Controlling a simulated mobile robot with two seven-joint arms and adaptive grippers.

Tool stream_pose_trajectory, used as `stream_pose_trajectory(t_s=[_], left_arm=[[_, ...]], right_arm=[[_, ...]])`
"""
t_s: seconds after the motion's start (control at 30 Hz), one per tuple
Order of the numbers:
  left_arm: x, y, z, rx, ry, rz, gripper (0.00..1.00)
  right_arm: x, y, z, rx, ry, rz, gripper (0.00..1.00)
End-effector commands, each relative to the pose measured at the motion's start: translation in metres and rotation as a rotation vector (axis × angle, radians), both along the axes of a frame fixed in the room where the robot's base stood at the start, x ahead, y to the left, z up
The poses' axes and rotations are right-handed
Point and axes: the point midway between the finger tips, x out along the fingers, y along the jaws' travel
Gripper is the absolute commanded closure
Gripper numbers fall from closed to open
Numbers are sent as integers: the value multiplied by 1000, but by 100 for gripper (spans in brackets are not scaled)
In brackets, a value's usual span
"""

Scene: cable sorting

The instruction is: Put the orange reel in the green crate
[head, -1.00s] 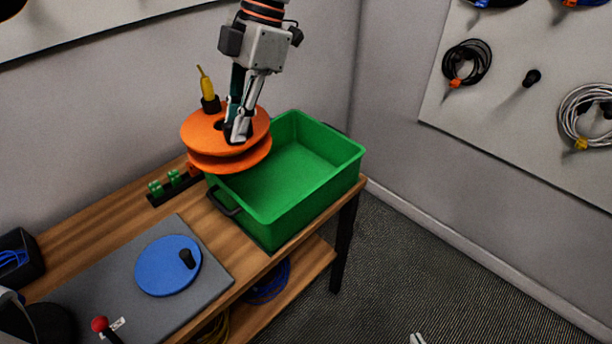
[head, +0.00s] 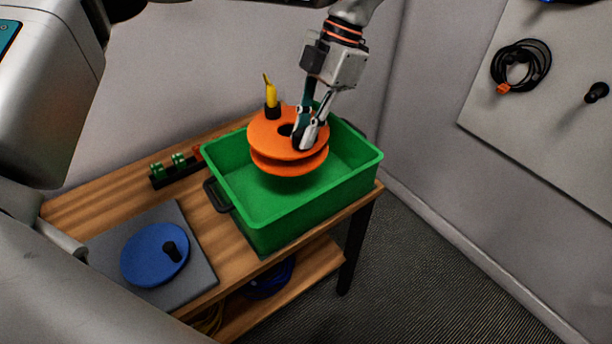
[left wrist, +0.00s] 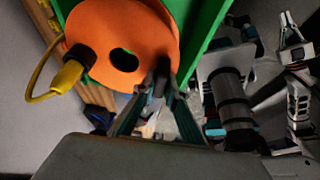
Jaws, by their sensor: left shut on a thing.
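The orange reel (head: 268,138) is a two-flanged spool with a centre hole and a black peg with a yellow plug (head: 270,92) on top. My left gripper (head: 302,140) is shut on the reel near its hole and holds it over the left part of the green crate (head: 258,224). The crate stands at the right end of the bench, and its visible floor is bare. In the left wrist view the reel (left wrist: 110,35) fills the upper left, with green crate wall (left wrist: 208,25) beside it.
The wooden bench (head: 215,232) has a grey mat with a blue disc (head: 150,258) at left. A black rack with green pieces (head: 177,168) lies behind the crate's left side. Cables lie on the lower shelf. A wall board with a black cable coil (head: 520,66) hangs at right.

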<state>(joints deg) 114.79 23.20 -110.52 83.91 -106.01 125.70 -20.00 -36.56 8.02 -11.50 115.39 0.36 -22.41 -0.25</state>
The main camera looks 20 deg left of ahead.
Motion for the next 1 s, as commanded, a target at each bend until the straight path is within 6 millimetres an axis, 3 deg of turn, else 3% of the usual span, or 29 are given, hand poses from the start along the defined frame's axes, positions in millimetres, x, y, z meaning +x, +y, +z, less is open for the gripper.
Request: stream_pose_trajectory(t_s=[0.1,0.3,0.57,0.8,1.0], left_arm=[[-1,0,-32,-3,6,-1,100],[-1,-1,-69,-2,3,0,100],[0,-1,-85,-2,0,-1,100],[-1,0,-119,-1,2,0,100],[0,0,-122,-1,-2,1,100]], right_arm=[[-2,0,-5,-3,4,2,100],[5,-3,-2,-8,-11,0,100],[13,-5,0,-14,-23,-2,100],[6,-5,-10,-20,-7,1,100],[7,-6,-9,-22,-9,2,100]])
